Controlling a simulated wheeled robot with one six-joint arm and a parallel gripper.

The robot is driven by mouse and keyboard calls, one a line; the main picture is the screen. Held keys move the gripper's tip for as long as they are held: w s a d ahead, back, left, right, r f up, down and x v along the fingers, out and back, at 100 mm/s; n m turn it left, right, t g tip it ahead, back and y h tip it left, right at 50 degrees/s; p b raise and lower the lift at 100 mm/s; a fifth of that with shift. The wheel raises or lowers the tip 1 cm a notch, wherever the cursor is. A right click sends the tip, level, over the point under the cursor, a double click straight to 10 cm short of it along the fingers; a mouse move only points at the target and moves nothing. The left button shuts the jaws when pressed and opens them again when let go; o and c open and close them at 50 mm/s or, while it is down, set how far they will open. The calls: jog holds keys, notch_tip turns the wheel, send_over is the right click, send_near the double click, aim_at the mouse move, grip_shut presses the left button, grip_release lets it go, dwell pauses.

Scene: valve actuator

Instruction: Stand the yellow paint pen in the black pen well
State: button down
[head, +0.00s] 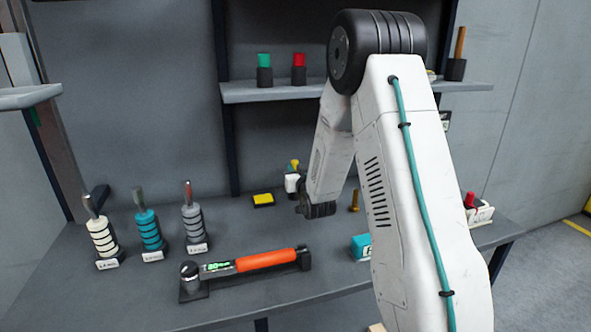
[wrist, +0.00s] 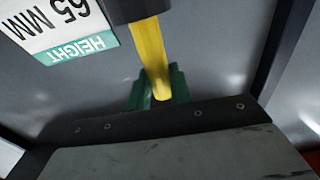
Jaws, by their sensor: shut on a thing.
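In the wrist view the yellow paint pen (wrist: 150,55) is a straight yellow bar. In the head view my arm bends down to a dark wrist joint above the bench. A small yellow and green patch (head: 294,165) shows left of it; I cannot tell if this is the pen. I cannot pick out the black pen well with certainty.
A label reading 65 MM HEIGHT (wrist: 72,25) is upside down in the wrist view. The bench holds several ringed posts (head: 148,232), an orange-handled tool (head: 265,260) and a yellow-topped black block (head: 263,200). Black cups with green (head: 264,76) and red (head: 298,76) items stand on the shelf.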

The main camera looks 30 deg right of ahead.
jog(key=c, duration=1.3)
grip_release()
jog(key=shift+f, duration=0.1)
jog(key=shift+o, duration=0.2)
